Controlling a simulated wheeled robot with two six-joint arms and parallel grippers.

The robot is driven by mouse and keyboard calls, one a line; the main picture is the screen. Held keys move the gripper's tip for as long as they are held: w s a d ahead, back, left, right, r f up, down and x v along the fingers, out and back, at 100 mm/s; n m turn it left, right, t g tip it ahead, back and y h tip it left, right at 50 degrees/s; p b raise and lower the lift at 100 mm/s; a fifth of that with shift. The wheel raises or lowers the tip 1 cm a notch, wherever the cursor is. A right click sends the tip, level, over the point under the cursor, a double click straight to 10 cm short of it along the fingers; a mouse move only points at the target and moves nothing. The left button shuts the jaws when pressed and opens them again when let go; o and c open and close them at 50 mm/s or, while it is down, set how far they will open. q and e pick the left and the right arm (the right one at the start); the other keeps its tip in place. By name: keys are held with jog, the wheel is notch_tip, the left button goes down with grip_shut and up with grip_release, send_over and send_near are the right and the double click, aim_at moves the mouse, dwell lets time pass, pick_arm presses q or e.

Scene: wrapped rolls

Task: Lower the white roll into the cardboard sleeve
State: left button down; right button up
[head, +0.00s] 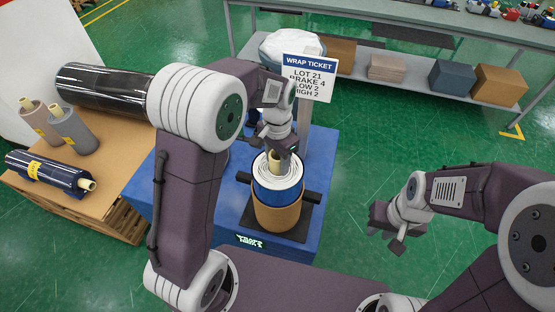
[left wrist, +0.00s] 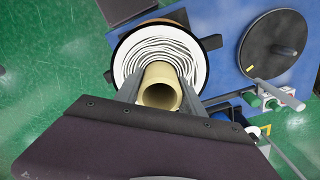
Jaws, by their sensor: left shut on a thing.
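The white roll (head: 268,166) is upright over the cardboard sleeve (head: 277,218), with a blue band between its pale top and the brown sleeve. I cannot tell how deep it sits. My left gripper (head: 279,150) is shut on the tan core (head: 275,158) at the roll's top. In the left wrist view the fingers flank the core (left wrist: 160,90), and the roll's wound white layers (left wrist: 135,58) show inside a dark rim. A bit of brown sleeve (left wrist: 172,17) shows beyond it. My right gripper (head: 388,228) is empty and open, off to the right over the floor.
The sleeve stands on a dark base on a blue machine (head: 152,185), with dark bars beside it. A ticket sign (head: 308,78) stands behind. A dark turntable (left wrist: 265,45) shows in the left wrist view. Wrapped rolls (head: 105,88) lie on a wooden table at left.

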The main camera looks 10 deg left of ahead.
pick_arm(q)
jog(key=c, duration=0.6)
grip_release()
notch_tip(320, 180, up, 9)
dwell(0.3)
